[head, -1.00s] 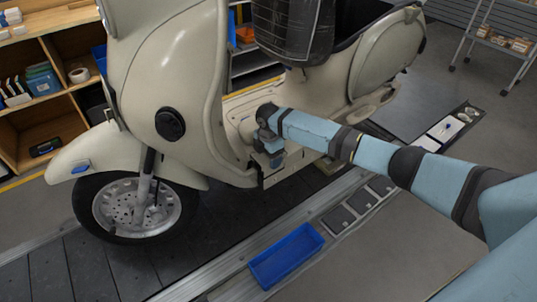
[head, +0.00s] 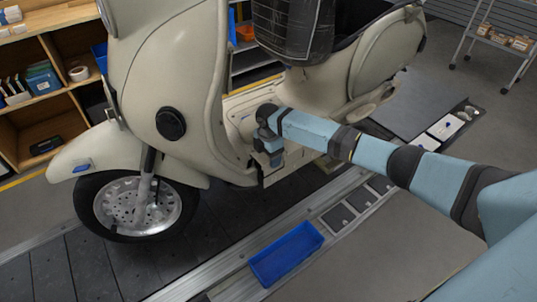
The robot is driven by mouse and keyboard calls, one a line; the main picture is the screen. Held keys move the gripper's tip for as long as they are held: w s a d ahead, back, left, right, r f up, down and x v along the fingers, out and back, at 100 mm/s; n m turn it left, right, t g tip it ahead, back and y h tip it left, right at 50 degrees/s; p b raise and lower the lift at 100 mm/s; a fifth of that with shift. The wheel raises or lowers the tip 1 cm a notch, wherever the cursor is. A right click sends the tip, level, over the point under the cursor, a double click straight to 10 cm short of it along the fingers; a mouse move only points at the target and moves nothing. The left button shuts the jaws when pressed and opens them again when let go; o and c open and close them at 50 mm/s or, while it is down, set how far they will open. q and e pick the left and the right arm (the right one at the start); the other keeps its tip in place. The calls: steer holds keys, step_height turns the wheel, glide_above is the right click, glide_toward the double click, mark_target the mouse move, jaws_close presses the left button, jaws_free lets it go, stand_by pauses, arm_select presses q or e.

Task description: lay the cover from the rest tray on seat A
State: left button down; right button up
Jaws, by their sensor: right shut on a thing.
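My right gripper (head: 275,160) points down at the near edge of the cream scooter's footboard (head: 240,110). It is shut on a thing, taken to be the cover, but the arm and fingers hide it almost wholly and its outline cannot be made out. I cannot tell whether it touches the scooter. No label for seat A can be read. A blue tray (head: 287,254), which may be the rest tray, lies on the near side of the conveyor and looks empty. My left gripper is not in view.
The scooter's front wheel (head: 137,207) stands on the dark slat conveyor (head: 70,265). Several dark plates lie in a row along the conveyor's near rail. White trays (head: 445,127) lie at the right. A wooden shelf (head: 60,105) stands at the left.

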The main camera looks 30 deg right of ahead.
steer(key=shift+f+p, duration=0.15)
steer(key=shift+p, duration=0.15)
stand_by(0.5)
steer(key=o, duration=0.9)
steer(key=shift+o, duration=0.7)
steer(key=shift+r, duration=0.2)
